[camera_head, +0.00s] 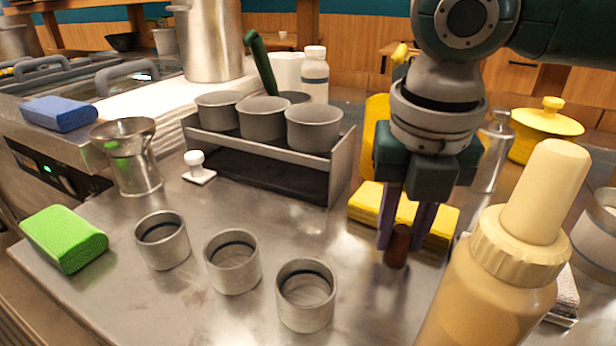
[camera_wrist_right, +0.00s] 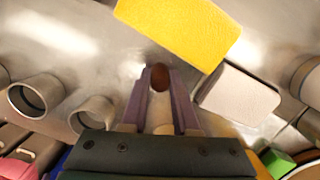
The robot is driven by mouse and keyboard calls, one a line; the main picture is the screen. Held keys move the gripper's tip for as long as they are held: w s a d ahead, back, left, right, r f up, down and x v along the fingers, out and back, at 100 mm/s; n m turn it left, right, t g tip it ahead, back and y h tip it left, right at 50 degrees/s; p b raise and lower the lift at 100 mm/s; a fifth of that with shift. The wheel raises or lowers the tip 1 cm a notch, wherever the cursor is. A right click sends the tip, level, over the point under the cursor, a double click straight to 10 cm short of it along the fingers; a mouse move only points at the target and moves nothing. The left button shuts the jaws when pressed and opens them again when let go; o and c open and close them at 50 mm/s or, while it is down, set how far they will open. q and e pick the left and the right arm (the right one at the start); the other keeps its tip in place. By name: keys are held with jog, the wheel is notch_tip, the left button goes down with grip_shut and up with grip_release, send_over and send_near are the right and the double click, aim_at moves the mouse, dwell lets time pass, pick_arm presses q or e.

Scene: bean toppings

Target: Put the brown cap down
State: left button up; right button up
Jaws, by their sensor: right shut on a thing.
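The brown cap (camera_head: 398,246) is a small dark brown cylinder. In the head view it is between the fingertips of my right gripper (camera_head: 392,238), which points down and is shut on it. The cap is low, close to the steel counter, but I cannot tell whether it touches. In the right wrist view the cap (camera_wrist_right: 160,77) shows as a brown oval between the purple fingers of the gripper (camera_wrist_right: 158,90). My left gripper is not in view.
A yellow sponge (camera_head: 370,203) lies just behind the cap. A large cream squeeze bottle (camera_head: 490,290) stands at the front right. Steel cups (camera_head: 306,310) stand on the counter (camera_head: 200,310) to the left. A rack (camera_head: 340,165) of pots is behind. The counter between cups and gripper is clear.

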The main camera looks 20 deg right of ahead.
jog(key=shift+f, duration=0.1)
jog(key=o, duration=0.9)
jog(key=r+p, duration=0.1)
jog(key=r, duration=0.3)
jog(key=r+p, duration=0.1)
jog(key=r, duration=0.3)
jog(key=s+r+p, duration=0.1)
jog(key=r, duration=0.3)
jog(key=shift+s+a+r, duration=0.1)
jog(key=shift+a+r, duration=0.05)
jog(key=shift+a, duration=0.25)
